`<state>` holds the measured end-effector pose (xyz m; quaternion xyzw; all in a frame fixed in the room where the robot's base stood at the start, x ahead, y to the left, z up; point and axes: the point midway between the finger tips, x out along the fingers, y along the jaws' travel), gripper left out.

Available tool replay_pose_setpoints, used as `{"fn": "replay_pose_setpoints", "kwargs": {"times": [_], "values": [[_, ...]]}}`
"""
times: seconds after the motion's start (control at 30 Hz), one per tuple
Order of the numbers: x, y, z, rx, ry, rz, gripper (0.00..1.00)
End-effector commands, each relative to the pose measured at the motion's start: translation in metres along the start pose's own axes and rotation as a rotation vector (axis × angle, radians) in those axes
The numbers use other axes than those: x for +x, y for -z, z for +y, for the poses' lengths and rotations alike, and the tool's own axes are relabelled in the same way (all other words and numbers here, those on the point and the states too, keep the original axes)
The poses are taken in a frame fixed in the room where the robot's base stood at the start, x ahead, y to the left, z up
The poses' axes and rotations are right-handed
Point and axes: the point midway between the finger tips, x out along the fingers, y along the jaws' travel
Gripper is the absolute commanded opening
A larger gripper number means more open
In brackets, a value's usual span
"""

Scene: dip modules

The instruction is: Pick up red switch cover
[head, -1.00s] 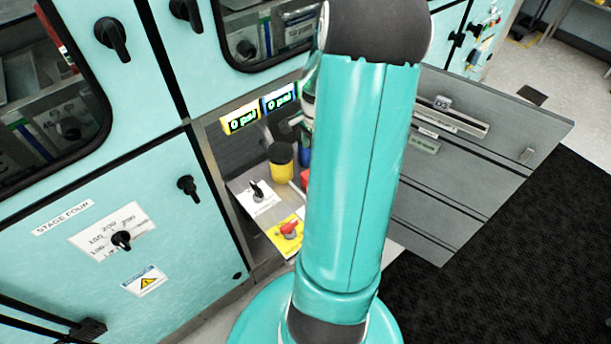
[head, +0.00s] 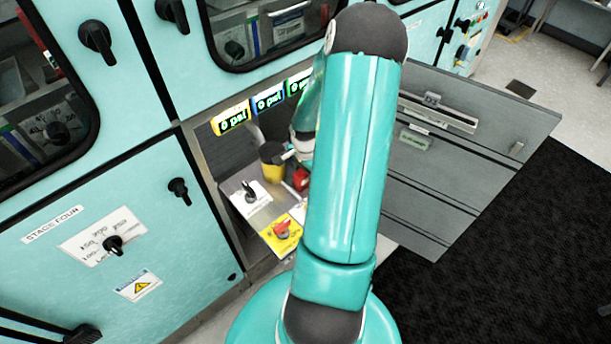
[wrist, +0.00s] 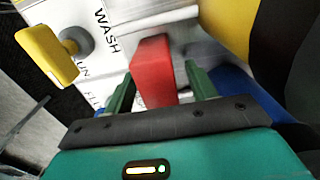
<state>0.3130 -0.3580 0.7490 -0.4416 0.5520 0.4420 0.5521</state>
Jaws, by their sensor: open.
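The red switch cover (wrist: 153,68) is a red block standing out from a white panel in the wrist view. It lies between the two dark green fingers of my gripper (wrist: 160,88), with its far end just beyond the fingertips. The gripper is open, and a gap shows on the right side of the cover; contact on the left side is hard to tell. In the head view a small red block (head: 301,179), likely this cover, shows at the left edge of my arm. My arm hides most of the gripper there.
A yellow and black cylinder (head: 272,162) stands close behind; a yellow knob (wrist: 48,54) is at the wrist view's left. A red knob (head: 282,230) sits on a yellow plate. The recess has psi displays (head: 268,98); an open grey door (head: 455,150) lies right.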

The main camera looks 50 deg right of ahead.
Motion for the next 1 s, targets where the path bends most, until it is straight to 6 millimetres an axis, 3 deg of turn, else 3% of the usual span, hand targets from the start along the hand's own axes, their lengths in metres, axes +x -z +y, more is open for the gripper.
{"fn": "replay_pose_setpoints", "kwargs": {"times": [0.13,0.4,0.77,1.0], "values": [[0.0,0.001,0.0,0.001,0.0,0.001,0.56],[-0.001,0.001,0.0,0.001,0.0,0.0,0.07],[-0.004,0.001,0.0,0.001,0.001,0.001,0.07],[-0.033,0.002,-0.001,0.001,0.003,0.006,0.07]]}}
